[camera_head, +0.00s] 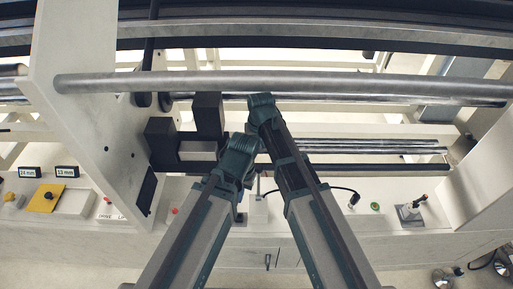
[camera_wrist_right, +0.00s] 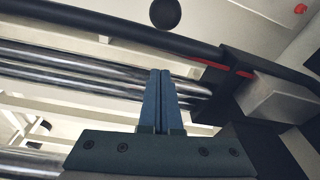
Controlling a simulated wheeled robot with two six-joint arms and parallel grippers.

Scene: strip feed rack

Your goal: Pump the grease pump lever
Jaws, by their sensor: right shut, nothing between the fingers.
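A small grey device with a tilted, dark-tipped handle (camera_head: 412,209) stands on the bench at the right in the head view. It may be the grease pump with its lever, but I cannot tell for sure. A black ball (camera_wrist_right: 165,13) shows at the top of the right wrist view, apart from my fingertips; what it belongs to is unclear. My right gripper (camera_wrist_right: 160,75) is shut and empty, its two fingers together in front of the rack's metal rods. In the head view both arms reach into the rack, and neither pair of fingertips shows.
A long steel roller (camera_head: 340,84) crosses above the bench. A white side plate (camera_head: 90,110) stands at the left, and black blocks (camera_head: 208,112) sit beside my arms. A yellow plate (camera_head: 45,198) lies at far left. Dark and steel rods run behind my right fingers.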

